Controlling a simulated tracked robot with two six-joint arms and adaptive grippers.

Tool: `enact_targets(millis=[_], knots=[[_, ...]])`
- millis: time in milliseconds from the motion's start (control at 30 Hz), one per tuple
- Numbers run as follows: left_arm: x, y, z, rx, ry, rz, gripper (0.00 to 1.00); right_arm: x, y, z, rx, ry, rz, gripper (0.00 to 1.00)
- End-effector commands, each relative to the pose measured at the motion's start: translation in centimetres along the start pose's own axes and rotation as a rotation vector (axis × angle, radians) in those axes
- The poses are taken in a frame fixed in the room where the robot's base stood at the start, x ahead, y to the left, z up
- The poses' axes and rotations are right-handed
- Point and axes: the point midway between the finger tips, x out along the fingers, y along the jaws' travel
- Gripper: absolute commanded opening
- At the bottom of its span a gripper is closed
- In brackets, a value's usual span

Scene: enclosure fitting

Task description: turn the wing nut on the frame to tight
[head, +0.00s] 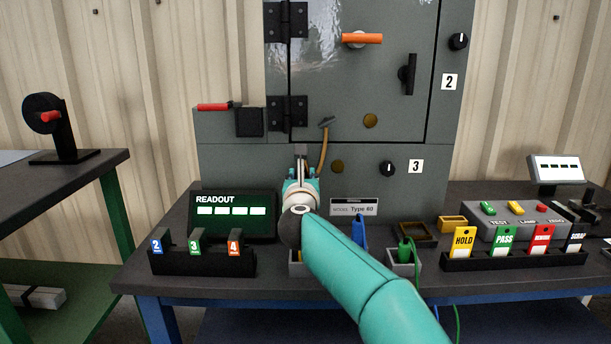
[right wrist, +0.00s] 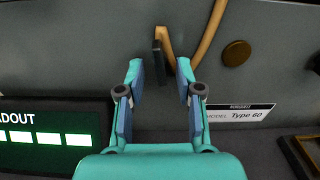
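A dark, narrow upright piece, which looks like the wing nut (head: 301,149), stands out from the grey enclosure's frame just above my right gripper (head: 301,172). Nothing is gripped. My left gripper is not in view.
Brass discs (head: 337,166) and a black knob (head: 388,168) are to the right. The readout (head: 235,213) and tag rack (head: 203,262) stand left on the bench; small bins (head: 403,265) stand right of my forearm.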

Motion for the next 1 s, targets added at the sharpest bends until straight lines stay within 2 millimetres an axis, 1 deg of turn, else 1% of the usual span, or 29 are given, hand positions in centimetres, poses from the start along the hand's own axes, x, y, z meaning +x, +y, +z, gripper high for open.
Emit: enact_targets(millis=[33,367,567,767,1000], knots=[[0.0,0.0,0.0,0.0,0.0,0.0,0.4,-0.1,0.0,0.3,0.001,-0.004,0.001,0.39],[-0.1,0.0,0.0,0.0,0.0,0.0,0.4,-0.3,0.0,0.7,0.002,-0.008,0.001,0.39],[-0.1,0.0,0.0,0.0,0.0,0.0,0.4,-1.4,0.0,0.7,0.001,-0.007,0.001,0.39],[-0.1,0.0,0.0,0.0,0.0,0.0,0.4,-3.6,0.0,0.7,0.001,-0.008,0.005,0.39],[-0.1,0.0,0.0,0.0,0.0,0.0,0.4,-7.5,0.0,0.5,0.001,-0.007,0.004,0.39]])
